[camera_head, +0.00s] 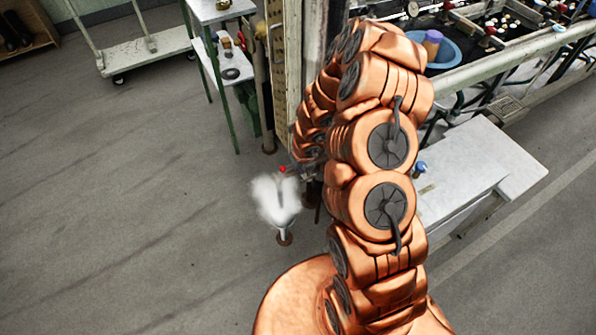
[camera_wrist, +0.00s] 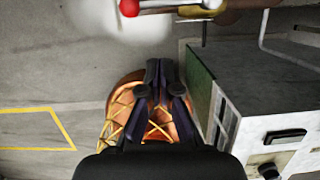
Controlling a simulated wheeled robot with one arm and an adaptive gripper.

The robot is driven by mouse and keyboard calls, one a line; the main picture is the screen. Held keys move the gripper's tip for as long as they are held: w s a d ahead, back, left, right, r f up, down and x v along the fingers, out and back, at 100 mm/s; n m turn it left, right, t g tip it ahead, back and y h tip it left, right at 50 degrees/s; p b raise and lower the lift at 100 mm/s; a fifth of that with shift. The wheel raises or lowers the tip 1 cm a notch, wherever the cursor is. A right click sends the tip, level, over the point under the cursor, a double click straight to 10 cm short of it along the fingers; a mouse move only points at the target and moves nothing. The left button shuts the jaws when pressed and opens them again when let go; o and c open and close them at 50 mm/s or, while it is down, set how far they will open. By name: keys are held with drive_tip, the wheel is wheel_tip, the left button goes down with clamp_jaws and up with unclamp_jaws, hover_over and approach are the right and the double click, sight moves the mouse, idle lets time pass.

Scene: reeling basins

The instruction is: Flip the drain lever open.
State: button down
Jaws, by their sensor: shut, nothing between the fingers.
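A lever with a round red knob (camera_wrist: 129,8) shows at the top edge of the wrist view, with a pale rod running right to a whitish knob (camera_wrist: 211,4). It looks like the drain lever, but its pivot is cut off. In the head view the red knob (camera_head: 283,169) sits left of my arm, just above a white steam-like cloud (camera_head: 275,200). My gripper (camera_wrist: 162,66) is shut and empty in the wrist view. Its fingertips point toward the lever, below and apart from it in the picture. In the head view my arm mostly hides the gripper.
A grey-white bench (camera_head: 455,165) stands right of my arm; a white cabinet (camera_wrist: 265,110) fills the right of the wrist view. A tall post (camera_head: 290,70) rises behind the lever. A white side table (camera_head: 222,10) is farther back.

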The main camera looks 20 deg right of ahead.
drive_tip(key=p+v, duration=0.1)
drive_tip(key=v, duration=0.5)
drive_tip(key=shift+r, duration=0.2)
idle(0.4)
drive_tip(key=w+a+r+n+t+y, duration=0.2)
drive_tip(key=a+r+n+y, duration=0.2)
drive_tip(key=a+r+n, duration=1.05)
drive_tip(key=s+a+r+n+g+y, duration=0.2)
drive_tip(key=s+a+r+n, duration=0.2)
drive_tip(key=s+r+n, duration=0.5)
drive_tip(key=s+d+r+n+g+h, duration=0.1)
drive_tip(key=s+d+r+n+h, duration=0.1)
drive_tip(key=s, duration=0.6)
drive_tip(key=s+d+r+n+g+h, duration=0.2)
drive_tip(key=s+d+n, duration=0.3)
drive_tip(key=s, duration=0.3)
drive_tip(key=s+d+r+n+g+h, duration=0.1)
drive_tip(key=s+d+r+n+h, duration=0.1)
drive_tip(key=s+n, duration=0.3)
drive_tip(key=s+d, duration=0.1)
drive_tip(key=s, duration=0.3)
drive_tip(key=shift+d, duration=0.25)
